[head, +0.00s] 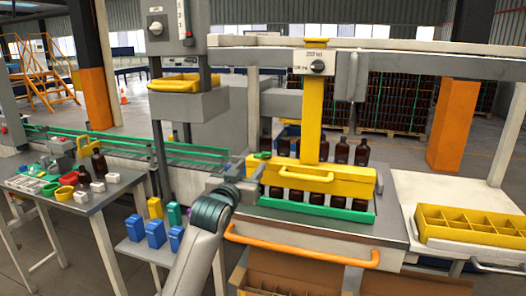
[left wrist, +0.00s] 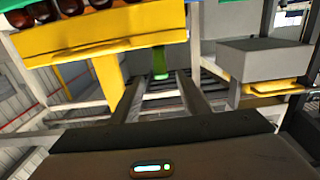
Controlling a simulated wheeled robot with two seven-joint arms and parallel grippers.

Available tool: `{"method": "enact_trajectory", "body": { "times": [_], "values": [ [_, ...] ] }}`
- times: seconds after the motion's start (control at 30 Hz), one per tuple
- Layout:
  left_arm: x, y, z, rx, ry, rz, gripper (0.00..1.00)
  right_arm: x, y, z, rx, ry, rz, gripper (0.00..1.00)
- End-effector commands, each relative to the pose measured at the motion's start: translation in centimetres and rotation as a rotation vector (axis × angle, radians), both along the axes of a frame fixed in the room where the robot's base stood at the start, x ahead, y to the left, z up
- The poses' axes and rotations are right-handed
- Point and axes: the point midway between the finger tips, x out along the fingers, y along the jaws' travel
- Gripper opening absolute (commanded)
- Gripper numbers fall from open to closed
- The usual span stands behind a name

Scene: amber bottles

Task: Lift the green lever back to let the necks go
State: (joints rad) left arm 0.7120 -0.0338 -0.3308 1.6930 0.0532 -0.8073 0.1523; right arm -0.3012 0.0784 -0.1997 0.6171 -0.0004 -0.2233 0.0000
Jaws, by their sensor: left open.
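My left gripper (head: 256,172) is at that left end, close to the lever. In the left wrist view, the lever (left wrist: 160,64) shows as a green tab ahead of and between the two fingers of my left gripper (left wrist: 158,84). The fingers are apart with nothing between them; whether they touch the lever cannot be told. My right gripper is not in view.
A yellow divided crate (head: 470,228) stands on the right bench. An orange rail (head: 300,248) runs along the station's front, above an open cardboard box (head: 290,275). Blue boxes (head: 155,233) and a side table (head: 85,195) with small items are at left.

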Motion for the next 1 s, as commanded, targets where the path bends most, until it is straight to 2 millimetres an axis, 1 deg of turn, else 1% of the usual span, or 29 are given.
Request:
{"method": "enact_trajectory", "body": {
  "times": [0.03, 0.2, 0.6, 0.8, 1.0],
  "values": [
    [0.7, -0.3, 0.2, 0.001, 0.002, 0.0, 0.41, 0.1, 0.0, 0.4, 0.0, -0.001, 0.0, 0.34],
    [3.0, -1.0, 0.2, 0.001, 0.002, 0.0, 0.41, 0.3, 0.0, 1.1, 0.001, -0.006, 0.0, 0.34],
    [7.9, -2.6, 0.2, 0.0, 0.0, 0.0, 0.41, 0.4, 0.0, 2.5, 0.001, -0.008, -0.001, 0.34],
    [9.9, -3.2, 0.1, 0.0, 0.001, 0.0, 0.41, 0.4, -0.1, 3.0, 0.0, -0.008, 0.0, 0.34],
    [11.2, -3.7, 0.0, -0.001, 0.001, 0.0, 0.41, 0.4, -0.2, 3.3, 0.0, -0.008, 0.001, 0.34]
  ]
}}
